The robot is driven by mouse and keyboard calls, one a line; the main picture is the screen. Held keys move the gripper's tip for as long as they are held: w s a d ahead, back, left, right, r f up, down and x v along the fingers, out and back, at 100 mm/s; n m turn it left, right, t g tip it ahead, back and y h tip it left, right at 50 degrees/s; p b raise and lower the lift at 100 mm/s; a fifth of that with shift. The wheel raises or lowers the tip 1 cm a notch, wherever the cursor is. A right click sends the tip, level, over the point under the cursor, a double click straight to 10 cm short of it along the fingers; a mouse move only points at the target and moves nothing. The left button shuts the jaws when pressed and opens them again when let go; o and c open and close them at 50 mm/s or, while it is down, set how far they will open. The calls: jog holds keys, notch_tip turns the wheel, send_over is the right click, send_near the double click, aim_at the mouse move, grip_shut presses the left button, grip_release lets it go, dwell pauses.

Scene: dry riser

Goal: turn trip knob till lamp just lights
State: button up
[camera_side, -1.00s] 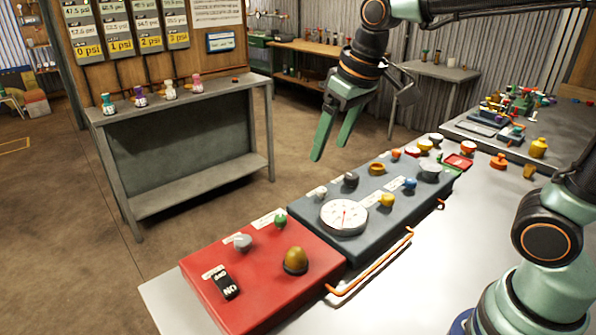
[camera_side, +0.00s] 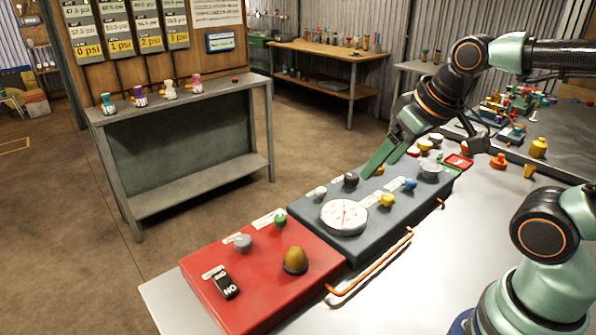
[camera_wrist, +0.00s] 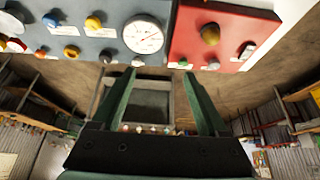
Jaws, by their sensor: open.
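The red box (camera_side: 262,283) carries a grey knob (camera_side: 243,242), a small green piece (camera_side: 280,221), an amber dome (camera_side: 295,261) that looks like a lamp and is not clearly glowing, and a black switch (camera_side: 226,285). The labels are too small to read, so I cannot tell which knob is the trip knob. The amber dome (camera_wrist: 210,34) and grey knob (camera_wrist: 213,64) also show in the wrist view. My gripper (camera_side: 372,170) is open and empty, tilted over the far part of the blue-grey box, partly hiding an orange-yellow knob there. Its two fingers (camera_wrist: 158,76) are apart in the wrist view.
The blue-grey box (camera_side: 312,192) carries a white dial gauge (camera_side: 344,216) and several coloured knobs, including a yellow one (camera_side: 387,200). An orange pipe (camera_side: 372,265) runs along its near side. A grey shelf bench (camera_side: 190,150) stands behind.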

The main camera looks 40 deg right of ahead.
jog(key=shift+w, duration=0.1)
dwell(0.4)
jog(key=n+g, duration=0.6)
jog(key=n, duration=0.4)
send_over(243, 239)
notch_tip(243, 239, down, 7)
notch_tip(243, 239, down, 12)
jog(key=shift+r, duration=0.15)
